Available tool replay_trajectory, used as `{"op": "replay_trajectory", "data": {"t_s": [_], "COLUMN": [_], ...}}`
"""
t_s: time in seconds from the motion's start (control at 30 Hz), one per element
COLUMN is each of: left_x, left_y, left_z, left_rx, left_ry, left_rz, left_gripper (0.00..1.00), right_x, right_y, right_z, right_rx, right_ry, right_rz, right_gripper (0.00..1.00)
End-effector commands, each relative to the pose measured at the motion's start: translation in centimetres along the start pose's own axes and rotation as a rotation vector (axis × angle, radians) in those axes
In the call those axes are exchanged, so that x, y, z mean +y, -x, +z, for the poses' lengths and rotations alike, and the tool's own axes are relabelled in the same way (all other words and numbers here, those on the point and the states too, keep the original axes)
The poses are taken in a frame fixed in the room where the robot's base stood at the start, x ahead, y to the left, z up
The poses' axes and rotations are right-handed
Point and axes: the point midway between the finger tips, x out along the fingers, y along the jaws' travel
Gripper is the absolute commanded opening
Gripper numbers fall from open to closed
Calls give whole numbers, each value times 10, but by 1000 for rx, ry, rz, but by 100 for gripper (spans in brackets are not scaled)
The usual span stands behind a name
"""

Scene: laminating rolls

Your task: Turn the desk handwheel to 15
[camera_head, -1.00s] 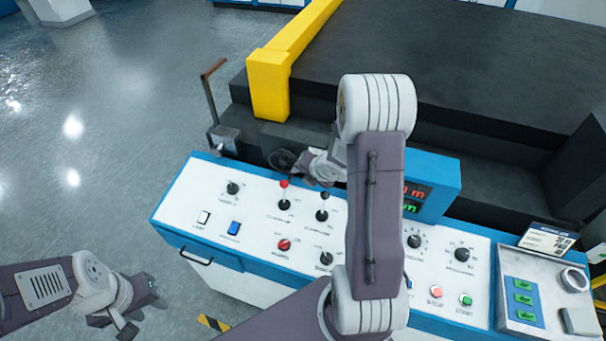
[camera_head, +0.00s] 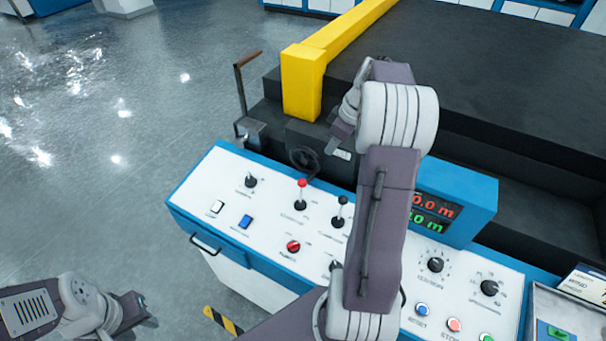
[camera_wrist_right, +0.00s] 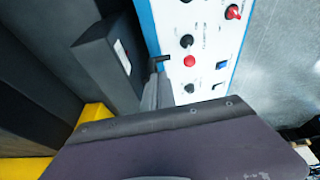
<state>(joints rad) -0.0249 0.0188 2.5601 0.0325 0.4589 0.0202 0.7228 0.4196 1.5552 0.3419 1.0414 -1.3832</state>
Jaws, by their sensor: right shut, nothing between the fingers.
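The handwheel (camera_head: 303,160) is a small black wheel at the back edge of the desk, in front of a dark box (camera_head: 318,137). Its scale or reading is too small to make out. My right gripper (camera_head: 334,146) is shut and empty, just right of the wheel and slightly above it in the head view; whether it touches cannot be told. In the right wrist view the dark box (camera_wrist_right: 108,55) with a pale label stands beside the fingers. My left gripper (camera_head: 143,310) hangs low at the left, away from the desk; its jaws are unclear.
The white control panel (camera_head: 215,188) carries levers, knobs and buttons. A display with red and green digits (camera_head: 435,212) is partly hidden by my right arm. A yellow guard (camera_head: 302,85) and a crank handle (camera_head: 243,95) stand behind. The floor at left is clear.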

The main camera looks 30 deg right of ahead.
Motion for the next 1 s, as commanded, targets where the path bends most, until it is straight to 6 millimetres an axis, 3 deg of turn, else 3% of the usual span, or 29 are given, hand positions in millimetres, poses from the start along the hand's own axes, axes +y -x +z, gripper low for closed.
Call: {"op": "replay_trajectory", "data": {"t_s": [0.13,0.27,0.8,1.0], "left_x": [0,0,0,1], "left_y": [-1,1,24,29], "left_z": [0,0,-2,-3], "left_rx": [0,0,0,0], "left_ry": [0,0,0,0], "left_rz": [0,0,0,0], "left_gripper": [36,36,36,36], "right_x": [-2,-3,-7,-7], "right_y": [8,2,-103,-127], "right_z": [-6,-6,-8,-4], "right_rx": [40,38,33,35], "right_ry": [-37,-36,-34,-33], "right_rz": [-30,-33,-35,-32], "right_gripper": [0,0,0,0]}}
